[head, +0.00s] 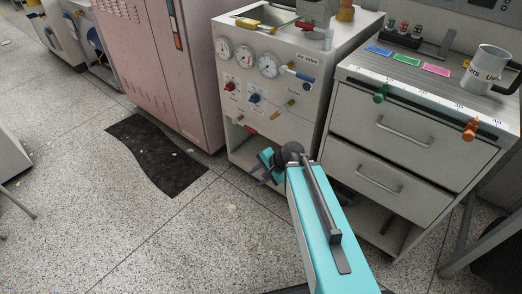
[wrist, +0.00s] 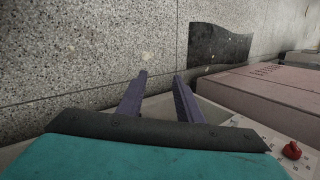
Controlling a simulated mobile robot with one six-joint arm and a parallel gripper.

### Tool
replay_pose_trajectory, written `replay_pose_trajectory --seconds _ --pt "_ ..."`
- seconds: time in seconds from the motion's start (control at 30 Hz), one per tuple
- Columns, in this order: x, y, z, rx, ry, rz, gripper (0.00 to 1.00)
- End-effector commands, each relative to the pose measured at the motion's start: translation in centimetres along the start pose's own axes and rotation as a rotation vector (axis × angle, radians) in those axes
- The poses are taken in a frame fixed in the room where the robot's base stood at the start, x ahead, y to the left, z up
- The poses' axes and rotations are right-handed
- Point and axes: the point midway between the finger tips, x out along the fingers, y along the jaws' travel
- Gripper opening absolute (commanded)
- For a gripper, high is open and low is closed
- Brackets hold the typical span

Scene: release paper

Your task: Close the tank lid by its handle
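The white gauge cabinet (head: 262,105) stands at the upper middle of the head view, with a recessed opening (head: 275,15) in its top. A grey upright part (head: 317,12) stands at the right of that opening; I cannot tell for sure whether it is the raised tank lid. A yellow handle-like part (head: 248,23) lies at the opening's front edge. My gripper (head: 264,176) is low in front of the cabinet, well below its top. In the wrist view its two fingers (wrist: 160,76) are apart with nothing between them.
Valves and dials cover the cabinet front; a red knob (wrist: 291,150) shows in the wrist view. A pink cabinet (head: 165,65) stands left, a drawer unit (head: 405,150) with a mug (head: 489,70) right. A dark mat (head: 155,152) lies on open floor.

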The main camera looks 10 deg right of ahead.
Motion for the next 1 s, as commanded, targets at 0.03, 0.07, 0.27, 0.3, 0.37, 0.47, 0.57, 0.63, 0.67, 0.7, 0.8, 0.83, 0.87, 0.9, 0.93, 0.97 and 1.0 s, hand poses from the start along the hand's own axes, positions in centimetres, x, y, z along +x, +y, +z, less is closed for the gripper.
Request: replay_pose_trajectory --seconds 0.03,0.07,0.27,0.3,0.37,0.47,0.57,0.63,0.67,0.7,0.8,0.83,0.87,0.9,0.93,0.97,1.0 --pt "1.2 1.6 0.7 -0.014 -0.013 0.034 0.33" --pt "1.8 2.5 1.0 -0.023 -0.02 0.051 0.33" --pt "5.4 8.6 3.4 -0.09 -0.066 0.175 0.33" --pt "6.1 9.8 3.9 -0.106 -0.077 0.199 0.33" --pt "6.9 11.7 4.6 -0.129 -0.092 0.237 0.33" --pt "8.2 15.0 5.8 -0.172 -0.118 0.299 0.33" --pt "9.2 18.3 7.0 -0.221 -0.149 0.363 0.33" --pt "9.8 20.7 7.8 -0.257 -0.172 0.408 0.33" --pt "10.0 21.8 8.1 -0.274 -0.182 0.428 0.33" --pt "10.3 23.2 8.5 -0.297 -0.195 0.454 0.33" --pt "10.7 26.7 9.6 -0.362 -0.233 0.52 0.33" --pt "10.8 27.8 9.9 -0.384 -0.245 0.541 0.33" --pt "10.8 28.8 10.2 -0.406 -0.259 0.562 0.33" --pt "10.8 30.2 10.5 -0.437 -0.276 0.59 0.33" --pt "10.8 31.3 10.8 -0.462 -0.291 0.609 0.33" --pt "10.7 32.3 11.0 -0.488 -0.304 0.63 0.33" --pt "10.6 33.7 11.2 -0.526 -0.324 0.657 0.33"
